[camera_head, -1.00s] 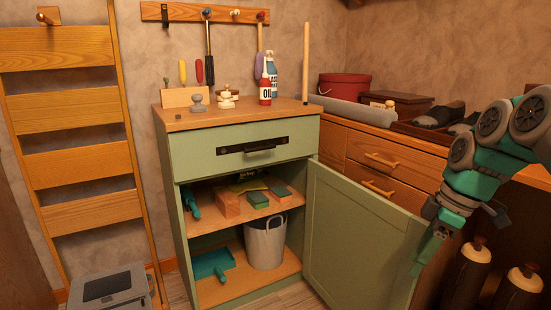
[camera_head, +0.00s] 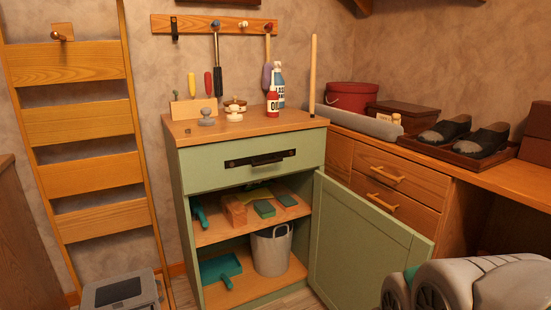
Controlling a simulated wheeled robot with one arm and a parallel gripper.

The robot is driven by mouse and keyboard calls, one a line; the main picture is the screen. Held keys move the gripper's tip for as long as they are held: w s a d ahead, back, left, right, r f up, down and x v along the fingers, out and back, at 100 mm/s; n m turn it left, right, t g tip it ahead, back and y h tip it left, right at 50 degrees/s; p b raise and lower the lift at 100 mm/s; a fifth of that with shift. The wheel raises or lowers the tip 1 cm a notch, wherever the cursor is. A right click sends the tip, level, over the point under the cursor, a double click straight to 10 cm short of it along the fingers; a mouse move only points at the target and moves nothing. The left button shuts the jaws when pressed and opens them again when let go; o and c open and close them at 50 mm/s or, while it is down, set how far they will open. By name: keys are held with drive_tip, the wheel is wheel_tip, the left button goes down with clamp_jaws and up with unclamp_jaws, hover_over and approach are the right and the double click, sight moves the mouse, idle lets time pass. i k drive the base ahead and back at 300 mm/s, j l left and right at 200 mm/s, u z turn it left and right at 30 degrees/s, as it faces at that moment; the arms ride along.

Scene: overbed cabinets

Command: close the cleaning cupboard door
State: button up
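The cleaning cupboard (camera_head: 250,162) is pale green with a wooden top. Its door (camera_head: 362,247) hangs wide open, swung out to the right on its right-hand side. Inside, the upper shelf holds wooden blocks and brushes (camera_head: 264,208), and the lower one holds a grey bucket (camera_head: 272,249) and a teal dustpan (camera_head: 220,270). The drawer above the opening, with its black handle (camera_head: 260,160), is shut. Part of my arm shows at the lower right, in front of the door's outer lower corner. My gripper is out of the picture, so contact with the door cannot be told.
A grey box (camera_head: 122,292) stands on the floor at the lower left, beside a wooden ladder-like rack (camera_head: 85,122). A wooden bench with drawers (camera_head: 399,182) runs along the right, carrying a red tub (camera_head: 352,97) and a shoe tray (camera_head: 452,151).

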sight(355, 243)
drive_tip(key=k, duration=1.1)
drive_tip(key=l+u, duration=0.1)
drive_tip(key=u, duration=0.35)
drive_tip(key=l+u, duration=0.1)
drive_tip(key=u, duration=0.4)
drive_tip(key=k+u, duration=0.1)
drive_tip(key=u, duration=0.35)
drive_tip(key=k+l, duration=0.1)
drive_tip(key=l, duration=0.5)
drive_tip(key=k+l, duration=0.1)
drive_tip(key=l, duration=0.5)
drive_tip(key=k+l, duration=0.1)
drive_tip(key=l, duration=0.5)
drive_tip(key=k+l, duration=0.1)
drive_tip(key=l, duration=1.1)
drive_tip(key=k+l, duration=0.15)
drive_tip(key=l, duration=0.45)
drive_tip(key=k+l, duration=0.1)
drive_tip(key=l, duration=0.5)
